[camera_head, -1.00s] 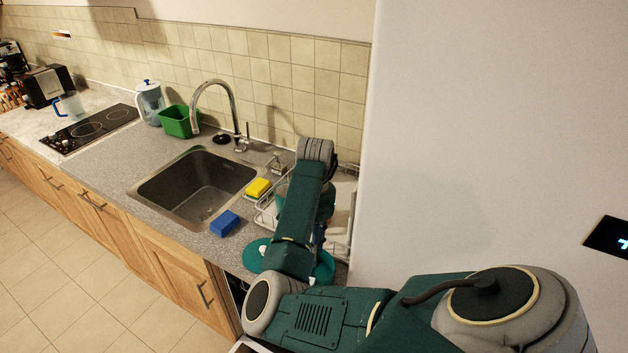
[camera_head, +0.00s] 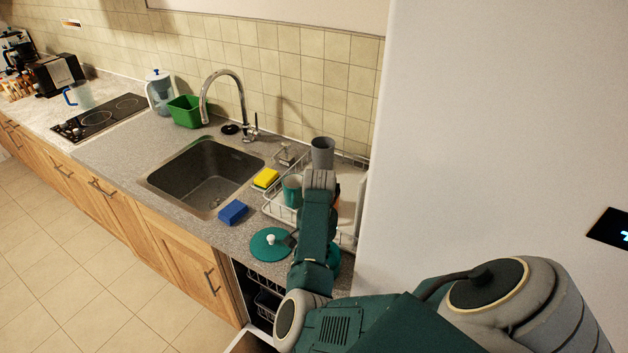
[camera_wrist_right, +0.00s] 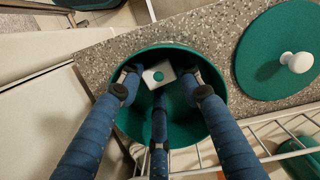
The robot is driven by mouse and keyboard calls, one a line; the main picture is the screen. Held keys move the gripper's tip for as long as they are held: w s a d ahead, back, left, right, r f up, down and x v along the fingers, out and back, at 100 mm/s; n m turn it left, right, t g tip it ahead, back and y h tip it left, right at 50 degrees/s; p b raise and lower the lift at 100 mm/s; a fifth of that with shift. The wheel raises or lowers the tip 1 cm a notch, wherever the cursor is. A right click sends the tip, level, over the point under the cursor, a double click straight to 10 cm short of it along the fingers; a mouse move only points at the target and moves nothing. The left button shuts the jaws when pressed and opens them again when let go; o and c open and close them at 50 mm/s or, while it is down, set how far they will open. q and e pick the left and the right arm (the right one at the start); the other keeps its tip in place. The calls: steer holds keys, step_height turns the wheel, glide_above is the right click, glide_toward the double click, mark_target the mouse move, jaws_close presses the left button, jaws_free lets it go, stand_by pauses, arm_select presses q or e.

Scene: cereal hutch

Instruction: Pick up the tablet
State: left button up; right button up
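The tablet (camera_wrist_right: 158,75), a small white block with a green round spot, lies inside a teal pot (camera_wrist_right: 206,92) in the right wrist view. My right gripper (camera_wrist_right: 159,80) reaches into the pot with three blue fingers spread around the tablet. The fingers look open, with small gaps to the tablet; exact contact is hard to tell. In the head view my right arm hides the tablet, the gripper and most of the pot. My left gripper is not in view.
A teal lid with a white knob (camera_head: 268,244) lies beside the pot. A wire dish rack (camera_head: 281,212) holds cups behind my arm. A blue sponge (camera_head: 233,212) and yellow sponge (camera_head: 266,178) lie near the sink (camera_head: 188,190). A white wall panel (camera_head: 480,150) stands on the right.

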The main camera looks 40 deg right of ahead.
steer(key=c, duration=0.6)
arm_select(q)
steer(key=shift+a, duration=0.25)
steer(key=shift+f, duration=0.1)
arm_select(e)
step_height(320, 180, up, 6)
steer(key=shift+w+r+b, duration=0.1)
steer(key=shift+r+b, duration=0.05)
steer(key=shift+b, duration=0.5)
arm_select(q)
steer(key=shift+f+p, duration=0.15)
steer(key=shift+p, duration=0.25)
arm_select(e)
step_height(320, 180, up, 14)
steer(key=shift+f, duration=0.15)
